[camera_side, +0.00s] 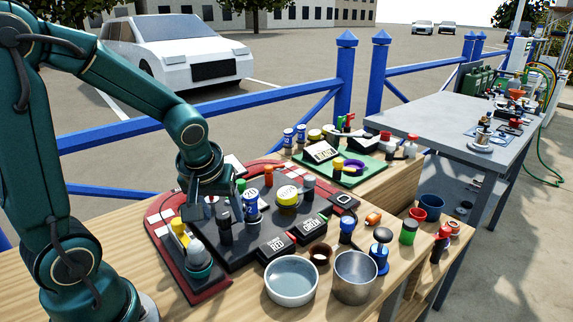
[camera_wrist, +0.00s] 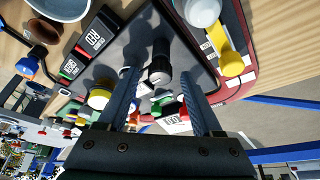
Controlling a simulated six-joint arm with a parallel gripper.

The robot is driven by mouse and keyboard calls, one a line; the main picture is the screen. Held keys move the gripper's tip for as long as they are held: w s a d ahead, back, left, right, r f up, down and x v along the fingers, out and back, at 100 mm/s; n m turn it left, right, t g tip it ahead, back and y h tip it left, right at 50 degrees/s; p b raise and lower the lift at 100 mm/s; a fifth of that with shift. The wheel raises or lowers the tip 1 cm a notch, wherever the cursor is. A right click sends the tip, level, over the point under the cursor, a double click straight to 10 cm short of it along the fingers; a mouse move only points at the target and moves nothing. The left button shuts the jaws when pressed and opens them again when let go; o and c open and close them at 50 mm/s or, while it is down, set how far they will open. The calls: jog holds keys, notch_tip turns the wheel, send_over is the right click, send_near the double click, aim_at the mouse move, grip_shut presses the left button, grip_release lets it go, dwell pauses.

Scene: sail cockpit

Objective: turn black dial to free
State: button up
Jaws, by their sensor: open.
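A black upright cylinder with a pale-edged cap (camera_wrist: 160,68), which looks like the black dial, stands on the dark panel (camera_wrist: 193,60). In the side view a black cylinder (camera_side: 224,228) stands on that panel, just in front of my gripper. My gripper (camera_wrist: 159,78) is open. Its fingers lie on either side of the cylinder in the wrist view, with gaps; I cannot tell how high the tips are. The side view shows my gripper (camera_side: 213,200) pointing down over the panel's left part, its tips partly hidden. No "free" mark is legible.
A blue-and-white knob (camera_side: 250,206) and a yellow knob (camera_side: 288,197) stand close by on the panel. Black boxes marked RED (camera_side: 278,247) and GREEN (camera_side: 309,229) lie in front. A grey-topped knob (camera_side: 197,257) and bowl (camera_side: 292,281) are nearer.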

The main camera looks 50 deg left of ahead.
grip_shut()
jog(key=shift+m, duration=0.5)
jog(key=m, duration=0.1)
jog(key=m+h, duration=0.1)
jog(key=m, duration=0.1)
jog(key=m+t+h, duration=0.1)
jog(key=m, duration=0.1)
jog(key=shift+a, duration=0.25)
jog(key=shift+a+m+h, duration=0.1)
jog(key=shift+m+h, duration=0.5)
jog(key=shift+m, duration=0.85)
jog(key=shift+a+m+h, duration=0.1)
jog(key=shift+m+h, duration=0.5)
jog(key=shift+m, duration=0.85)
jog(key=shift+d, duration=0.1)
